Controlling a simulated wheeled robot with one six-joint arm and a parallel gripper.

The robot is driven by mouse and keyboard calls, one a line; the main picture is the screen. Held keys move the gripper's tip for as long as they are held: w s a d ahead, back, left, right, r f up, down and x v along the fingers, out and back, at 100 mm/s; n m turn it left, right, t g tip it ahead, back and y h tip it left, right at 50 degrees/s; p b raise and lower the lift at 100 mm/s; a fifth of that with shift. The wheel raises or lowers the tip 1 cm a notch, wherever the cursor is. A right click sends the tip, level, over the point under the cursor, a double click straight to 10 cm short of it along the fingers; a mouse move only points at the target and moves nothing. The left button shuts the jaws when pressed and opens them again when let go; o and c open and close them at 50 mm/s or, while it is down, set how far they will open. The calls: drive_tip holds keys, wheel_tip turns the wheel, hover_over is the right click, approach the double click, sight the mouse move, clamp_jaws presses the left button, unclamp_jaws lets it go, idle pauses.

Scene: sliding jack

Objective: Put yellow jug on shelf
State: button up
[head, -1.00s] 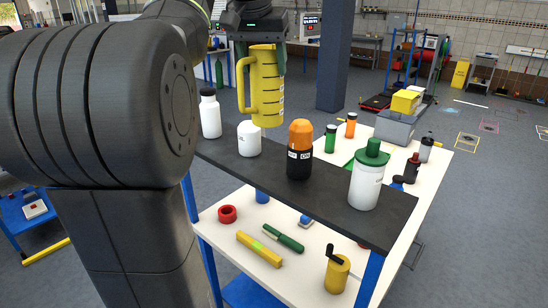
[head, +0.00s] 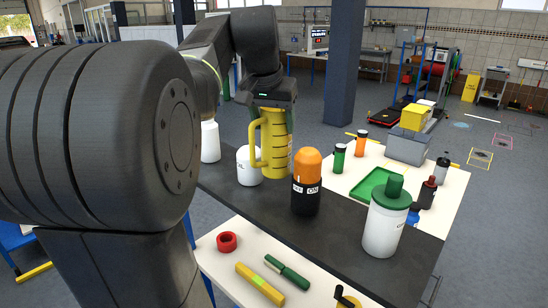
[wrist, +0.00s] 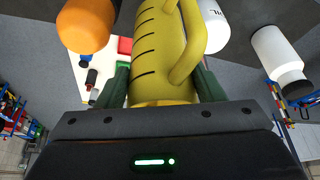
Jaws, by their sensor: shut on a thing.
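The yellow jug (head: 275,150) is upright at the dark shelf (head: 335,232), between a white bottle and an orange-topped bottle. Its base appears at the shelf surface, but I cannot tell whether it touches. My gripper (head: 271,112) is above and around the jug's upper part, shut on it. In the wrist view the jug (wrist: 158,60) sits between the green fingers of my gripper (wrist: 163,85), with its handle toward the upper right.
On the shelf stand a white bottle (head: 247,168), an orange-and-black bottle (head: 306,185), a white bottle with green cap (head: 385,220) and another white bottle (head: 210,142). A workbench (head: 345,178) lies behind with a green tray (head: 378,186). Bare shelf shows between the orange-and-black and green-capped bottles.

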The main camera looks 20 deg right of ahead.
sight(271, 138)
drive_tip(key=shift+f+p, duration=0.3)
drive_tip(key=shift+f, duration=2.75)
drive_tip(key=shift+f, duration=0.2)
drive_tip(key=o, duration=1)
drive_tip(key=shift+r, duration=0.1)
drive_tip(key=shift+o, duration=0.2)
